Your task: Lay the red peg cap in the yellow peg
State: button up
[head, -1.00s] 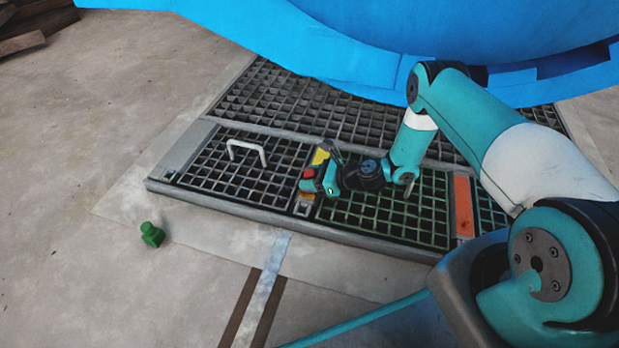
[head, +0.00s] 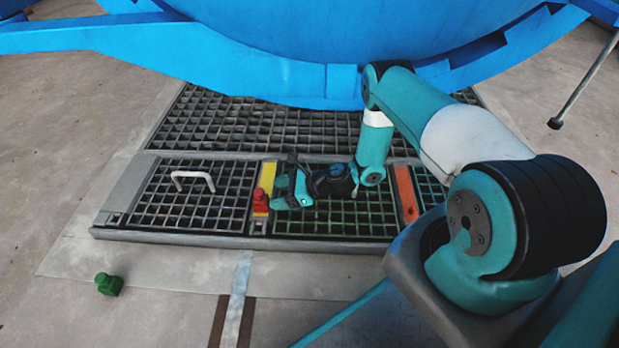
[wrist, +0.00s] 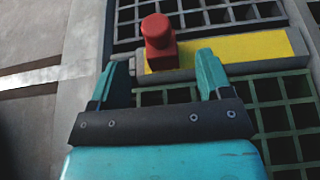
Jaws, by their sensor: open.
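The red peg cap (head: 261,199) stands upright on the near end of the yellow peg (head: 268,174), a flat yellow bar set among the floor grates. In the wrist view the red cap (wrist: 158,40) is just ahead of the fingertips, and the yellow peg (wrist: 235,48) runs to the right from under it. My gripper (head: 284,192) is just right of the cap in the head view. In the wrist view my gripper (wrist: 163,66) is open, with nothing between its fingers. The cap's underside is hidden, so I cannot tell how it is seated.
A green cap-like piece (head: 109,284) lies on the concrete at front left. An orange bar (head: 405,194) lies right of my gripper. A white handle (head: 193,177) rises from the left grate. The large blue vessel (head: 250,45) hangs over the back.

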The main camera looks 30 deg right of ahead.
jog(key=p+v, duration=0.4)
jog(key=v, duration=0.7)
jog(key=a+r+n+g+h+p, duration=0.1)
jog(key=a+r+n+g+p, duration=0.4)
jog(key=r, duration=0.7)
jog(key=a+r+n, duration=0.3)
jog(key=r+n, duration=0.4)
jog(key=r, duration=0.4)
jog(key=a+r+n+g+h+p, duration=0.1)
jog(key=a+r+n+g+p, duration=0.35)
jog(key=r, duration=0.75)
jog(key=s+a+r+n+t+h+p, duration=0.1)
jog(key=s+a+r+n+h+p, duration=0.15)
jog(key=s+r+n, duration=0.7)
jog(key=s+a+r+n+t+h+p, duration=0.1)
jog(key=s+a+r+n+h+p, duration=0.15)
jog(key=s+r+n, duration=0.65)
notch_tip(320, 180, up, 41)
jog(key=s+m+p, duration=0.2)
jog(key=s+p, duration=0.1)
jog(key=p, duration=3.4)
jog(key=shift+a+f+m, duration=0.15)
jog(key=shift+f+m, duration=0.05)
jog(key=shift+m, duration=0.2)
